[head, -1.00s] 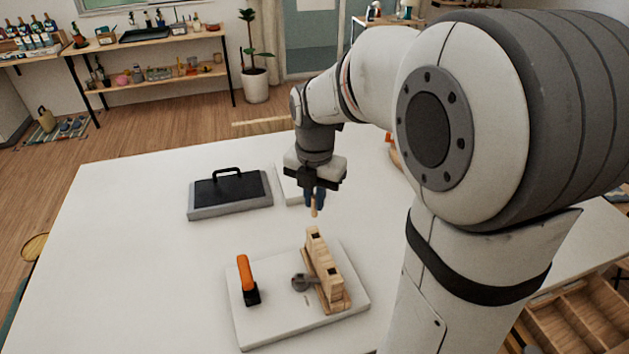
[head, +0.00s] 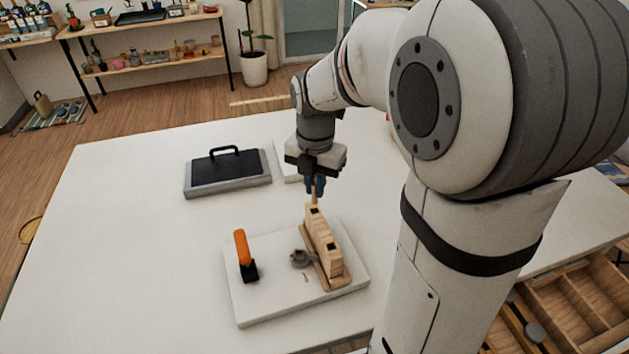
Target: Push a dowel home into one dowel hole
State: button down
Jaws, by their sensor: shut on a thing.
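The wooden block (head: 324,247) with several dark dowel holes in its top stands on a white board (head: 260,306) on the table. My gripper (head: 315,188) points down above the block's far end, shut on a short wooden dowel (head: 314,199). The dowel hangs upright below the blue fingertips. Its lower end is at or just above the far top of the block near the far hole (head: 314,210); I cannot tell whether it touches or has entered the hole.
A grey case with a black lid and handle (head: 227,173) lies further back left. The table's left side is clear.

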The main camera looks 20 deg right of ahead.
aim_at(315, 202)
jog(key=shift+f+b, duration=0.4)
jog(key=shift+f, duration=0.45)
jog(key=shift+f+b, duration=1.1)
jog(key=shift+f, duration=0.45)
dwell(0.5)
jog(key=c, duration=1.4)
grip_release()
notch_tip(315, 202, up, 8)
jog(key=shift+f, duration=0.1)
